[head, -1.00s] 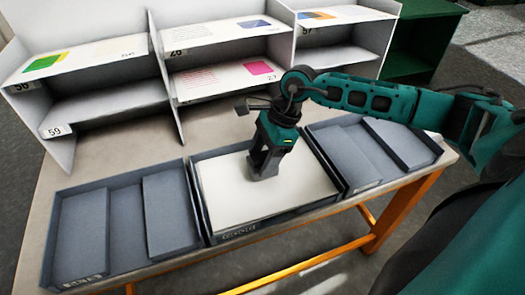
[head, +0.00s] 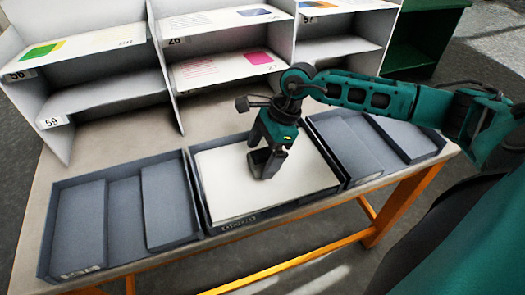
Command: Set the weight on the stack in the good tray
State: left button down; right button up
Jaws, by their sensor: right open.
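The middle tray (head: 202,206) is dark grey and holds a stack of white sheets (head: 226,190). My right gripper (head: 266,166) comes down over the stack from the right, with its fingers spread. A small dark block, which looks like the weight (head: 260,156), shows at the fingertips and seems to rest on the stack. The fingers partly hide it, so I cannot tell whether they touch it. My left gripper is not in view. No label that I can read marks the good tray.
A left tray (head: 124,212) and a right tray (head: 347,150) with dividers flank the middle one. A white shelf unit (head: 105,97) with printed sheets stands behind. The table (head: 125,158) is bare between shelves and trays. A green cabinet (head: 420,52) stands back right.

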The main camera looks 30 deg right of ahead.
jog(key=shift+f, duration=0.1)
jog(key=v, duration=1.3)
jog(key=shift+s, duration=0.1)
